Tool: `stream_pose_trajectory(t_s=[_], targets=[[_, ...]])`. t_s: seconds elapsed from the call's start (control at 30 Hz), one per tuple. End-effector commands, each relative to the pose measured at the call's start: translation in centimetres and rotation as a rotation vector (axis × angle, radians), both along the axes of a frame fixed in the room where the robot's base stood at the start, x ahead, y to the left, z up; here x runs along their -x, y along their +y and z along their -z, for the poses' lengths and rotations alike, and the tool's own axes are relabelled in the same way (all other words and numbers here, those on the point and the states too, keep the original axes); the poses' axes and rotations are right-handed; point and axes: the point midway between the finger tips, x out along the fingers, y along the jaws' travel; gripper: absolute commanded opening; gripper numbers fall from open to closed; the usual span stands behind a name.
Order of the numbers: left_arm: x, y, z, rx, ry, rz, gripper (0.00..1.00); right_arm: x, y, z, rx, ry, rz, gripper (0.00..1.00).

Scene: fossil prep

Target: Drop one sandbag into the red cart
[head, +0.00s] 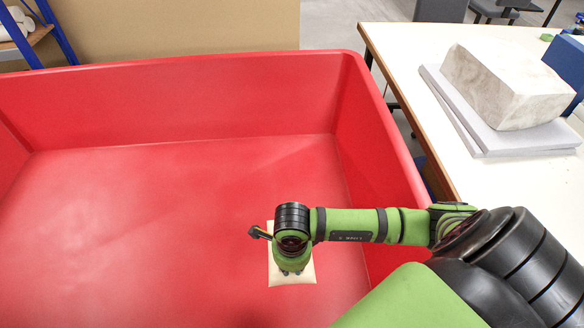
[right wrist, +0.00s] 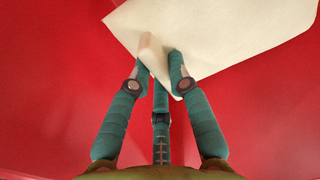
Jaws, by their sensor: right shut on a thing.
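The red cart (head: 180,180) fills the left and middle of the head view, and its floor shows bare. My right gripper (head: 290,270) reaches in over the cart's right wall and points down inside it. It is shut on a cream sandbag (head: 305,272), which shows partly beneath the gripper. In the right wrist view the fingers (right wrist: 162,75) pinch a fold of the sandbag (right wrist: 225,30), with red cart surface around it. I cannot tell whether the sandbag touches the cart floor. My left gripper is not in view.
A white table (head: 400,50) stands right of the cart, with a pale stone block (head: 505,85) on a grey foam slab (head: 470,125). A blue object (head: 567,62) sits at its right edge. A blue-framed shelf (head: 55,30) stands at the back left.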

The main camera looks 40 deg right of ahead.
Motion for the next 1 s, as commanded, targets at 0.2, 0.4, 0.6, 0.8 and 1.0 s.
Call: stream_pose_trajectory(t_s=[0.2,0.4,0.6,0.8,1.0], targets=[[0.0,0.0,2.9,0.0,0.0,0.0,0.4,-0.2,0.0,3.8,-0.001,-0.006,0.0,0.0],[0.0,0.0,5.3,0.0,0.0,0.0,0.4,-0.2,0.0,6.8,0.0,-0.006,0.001,0.0],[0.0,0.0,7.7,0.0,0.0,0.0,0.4,-0.2,0.0,9.8,0.0,-0.004,0.0,0.0],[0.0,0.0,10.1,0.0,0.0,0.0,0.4,-0.2,0.0,12.8,-0.001,-0.006,0.001,0.0],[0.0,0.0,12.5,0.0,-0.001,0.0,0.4,-0.2,0.0,15.8,0.0,-0.006,0.001,0.0]])
